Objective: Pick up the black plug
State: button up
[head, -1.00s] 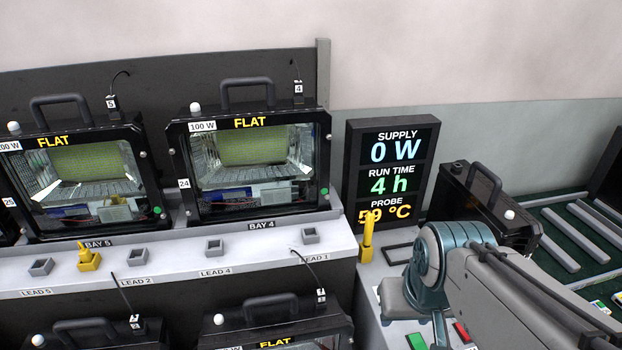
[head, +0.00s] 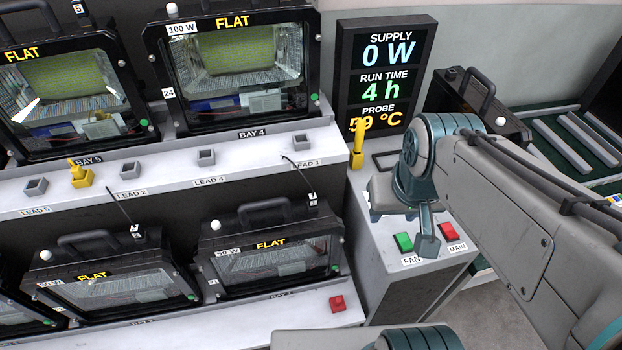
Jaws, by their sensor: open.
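Small black plugs with white number tags and thin cables stand on top of the floodlight housings. One black plug (head: 313,199) is on the lower right housing, below the LEAD 1 label. Another black plug (head: 135,231) is on the lower left housing, below LEAD 2. A third, tagged 5 (head: 78,9), is at the top left edge. I cannot tell which one is the task's plug. My gripper (head: 402,222) is open and points down over the side cabinet, right of these plugs and apart from them. Its jaws are partly hidden by the wrist.
A white ledge (head: 225,180) carries several grey sockets and a yellow plug (head: 80,175). A yellow probe (head: 357,145) stands before the display (head: 385,70). Green FAN (head: 403,242) and red MAIN (head: 447,231) buttons lie near my gripper. A red block (head: 338,303) sits on the lower shelf.

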aim_at(312, 200)
jog(key=k, duration=1)
jog(key=u, duration=1.35)
jog(key=i, duration=1.15)
jog(key=z, duration=1.7)
